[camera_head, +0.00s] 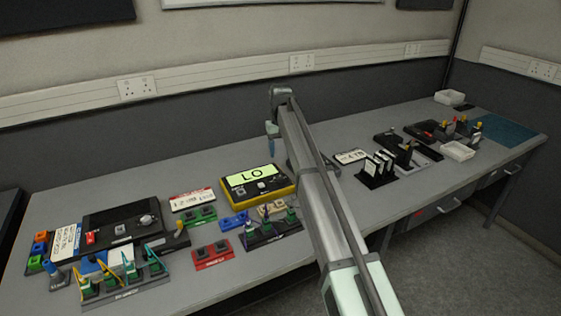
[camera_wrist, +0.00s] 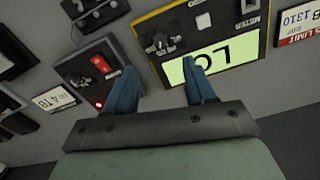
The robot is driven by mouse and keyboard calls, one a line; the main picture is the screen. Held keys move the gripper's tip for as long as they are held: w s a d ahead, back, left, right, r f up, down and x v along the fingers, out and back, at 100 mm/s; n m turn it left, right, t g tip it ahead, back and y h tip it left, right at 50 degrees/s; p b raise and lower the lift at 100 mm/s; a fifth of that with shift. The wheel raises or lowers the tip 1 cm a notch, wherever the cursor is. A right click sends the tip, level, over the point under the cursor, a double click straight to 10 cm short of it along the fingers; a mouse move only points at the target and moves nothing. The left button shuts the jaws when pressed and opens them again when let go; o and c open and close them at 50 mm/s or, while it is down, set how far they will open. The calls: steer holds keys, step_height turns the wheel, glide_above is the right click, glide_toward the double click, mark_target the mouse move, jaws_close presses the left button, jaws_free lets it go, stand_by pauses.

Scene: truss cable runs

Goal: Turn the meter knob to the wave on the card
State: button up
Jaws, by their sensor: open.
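The meter (camera_head: 279,193) is a yellow-edged black box on the bench, its green screen (camera_head: 250,176) reading LO. In the wrist view the meter (camera_wrist: 229,13) appears upside down, with a dark knob (camera_wrist: 159,43) beside the screen. In the head view the knob is not clearly visible; my arm covers part of that side. My gripper (camera_wrist: 161,88) is open and empty, its two blue fingers apart near the meter's screen edge. In the head view my gripper (camera_head: 271,135) hangs beyond the meter. I cannot make out a wave on any card.
A card with a red band (camera_head: 192,200) lies left of the meter; a white card (camera_head: 350,156) lies to its right. A black device with a red switch (camera_wrist: 98,66) sits beside the meter. Several small blocks and clip stands crowd the bench front.

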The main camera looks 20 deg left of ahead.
steer(key=shift+r, duration=1.35)
